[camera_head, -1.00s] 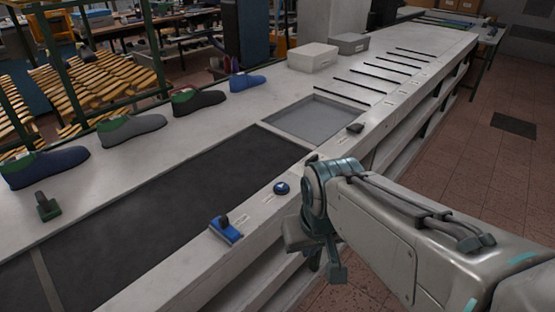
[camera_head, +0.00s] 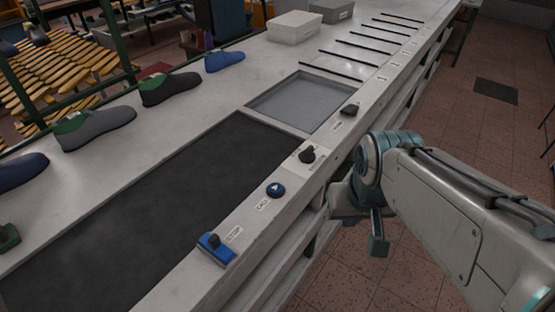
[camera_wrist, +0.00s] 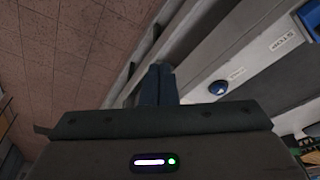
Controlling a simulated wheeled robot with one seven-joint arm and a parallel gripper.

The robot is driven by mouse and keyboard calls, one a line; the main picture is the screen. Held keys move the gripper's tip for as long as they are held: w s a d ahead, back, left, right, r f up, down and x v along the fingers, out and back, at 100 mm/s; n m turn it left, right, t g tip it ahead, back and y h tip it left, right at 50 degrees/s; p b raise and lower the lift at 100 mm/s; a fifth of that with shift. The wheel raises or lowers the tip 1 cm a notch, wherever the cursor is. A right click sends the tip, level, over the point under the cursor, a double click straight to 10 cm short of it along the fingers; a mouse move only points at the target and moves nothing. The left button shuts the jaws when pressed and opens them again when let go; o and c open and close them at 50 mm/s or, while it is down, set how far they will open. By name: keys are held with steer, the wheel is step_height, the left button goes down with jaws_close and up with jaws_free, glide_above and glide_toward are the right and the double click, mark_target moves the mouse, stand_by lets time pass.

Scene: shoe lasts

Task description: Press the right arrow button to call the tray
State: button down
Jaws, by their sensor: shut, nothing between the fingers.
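The round blue button (camera_head: 276,190) with a white arrow is on the counter's front strip, beside a label reading CALL. It also shows in the wrist view (camera_wrist: 218,88), to the right of my fingers. My gripper (camera_head: 377,245) hangs past the counter's front edge, right of the button and apart from it. In the wrist view my fingers (camera_wrist: 158,85) are together and empty. A shallow grey tray-like panel (camera_head: 305,98) is set into the counter beyond the dark belt (camera_head: 150,220).
A blue STOP switch (camera_head: 215,250) is nearer along the strip. A black knob (camera_head: 307,155) and a small black block (camera_head: 350,109) are farther along. Several shoes, including a grey one (camera_head: 95,128), line the far side.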

steer(key=w+a+r+n+h+p, duration=0.2)
steer(key=w+n+h+p, duration=0.35)
steer(key=w+n, duration=0.5)
steer(key=w+a+n+t+p, duration=0.2)
steer(key=w+a+n, duration=0.1)
steer(key=a+n, duration=0.2)
steer(key=w+a+f+n+t+p, duration=0.1)
steer(key=w+a+n+t+p, duration=0.1)
steer(key=w+a+n, duration=0.2)
steer(key=a+n, duration=0.1)
steer(key=a, duration=0.2)
steer(key=shift+w+a+f+t+y, duration=0.2)
steer(key=shift+w+t+y, duration=0.05)
steer(key=shift+t+y, duration=0.15)
steer(key=shift+f, duration=0.1)
steer(key=b, duration=0.6)
glide_above(273, 190)
step_height(273, 190, down, 7)
steer(key=shift+f, duration=0.2)
steer(key=shift+f+b, duration=0.65)
steer(key=shift+f, duration=0.1)
